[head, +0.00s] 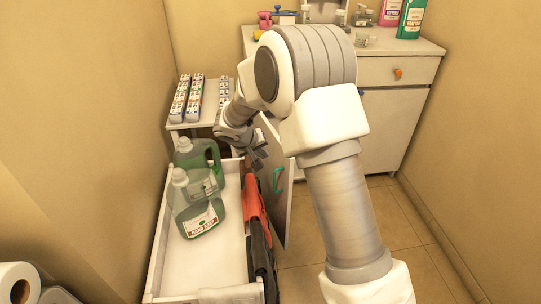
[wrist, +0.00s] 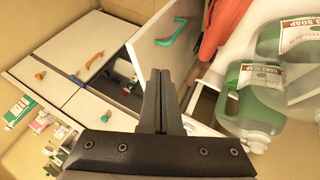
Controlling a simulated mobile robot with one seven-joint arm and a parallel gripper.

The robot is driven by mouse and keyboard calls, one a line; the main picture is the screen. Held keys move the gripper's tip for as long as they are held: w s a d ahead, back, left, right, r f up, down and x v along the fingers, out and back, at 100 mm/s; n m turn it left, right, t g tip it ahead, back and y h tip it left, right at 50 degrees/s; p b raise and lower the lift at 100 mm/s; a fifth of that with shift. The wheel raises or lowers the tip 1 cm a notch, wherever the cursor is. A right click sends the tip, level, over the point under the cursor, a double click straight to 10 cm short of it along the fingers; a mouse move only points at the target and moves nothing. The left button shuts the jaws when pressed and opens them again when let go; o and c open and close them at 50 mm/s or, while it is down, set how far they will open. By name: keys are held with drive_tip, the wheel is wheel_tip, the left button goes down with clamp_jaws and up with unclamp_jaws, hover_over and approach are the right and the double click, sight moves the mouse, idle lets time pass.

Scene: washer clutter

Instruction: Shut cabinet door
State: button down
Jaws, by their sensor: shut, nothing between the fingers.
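The open cabinet door (head: 274,187) is a white panel with a green handle (head: 277,180). In the head view it stands out from the cabinet (head: 396,120), partly hidden behind my arm. In the wrist view the door (wrist: 150,50) and its green handle (wrist: 172,32) lie just beyond my fingertips, with a dark cabinet opening beside the door. My gripper (head: 257,158) is near the door's left side in the head view. In the wrist view my gripper (wrist: 168,78) has its fingers together and empty. I cannot tell whether it touches the door.
A white cart (head: 157,255) holds green soap bottles (head: 197,205). An orange cloth (head: 254,205) and a dark cloth hang on its right side, close to the door. A small shelf with boxes (head: 188,97) stands behind. Bottles crowd the cabinet top. The floor (head: 400,250) at right is clear.

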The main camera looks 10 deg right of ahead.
drive_tip(key=b, duration=0.2)
approach(283, 158)
wheel_tip(283, 158, down, 4)
drive_tip(key=s+a, duration=0.1)
drive_tip(key=s, duration=0.1)
drive_tip(key=shift+w+d+r, duration=0.15)
drive_tip(key=shift+d+r, duration=0.05)
drive_tip(key=shift+d, duration=0.35)
drive_tip(key=shift+w+d+r, duration=0.2)
drive_tip(key=shift+d, duration=0.4)
drive_tip(key=shift+w+d+r, duration=0.15)
drive_tip(key=shift+d+r, duration=0.05)
drive_tip(key=shift+d, duration=0.35)
drive_tip(key=shift+d, duration=0.1)
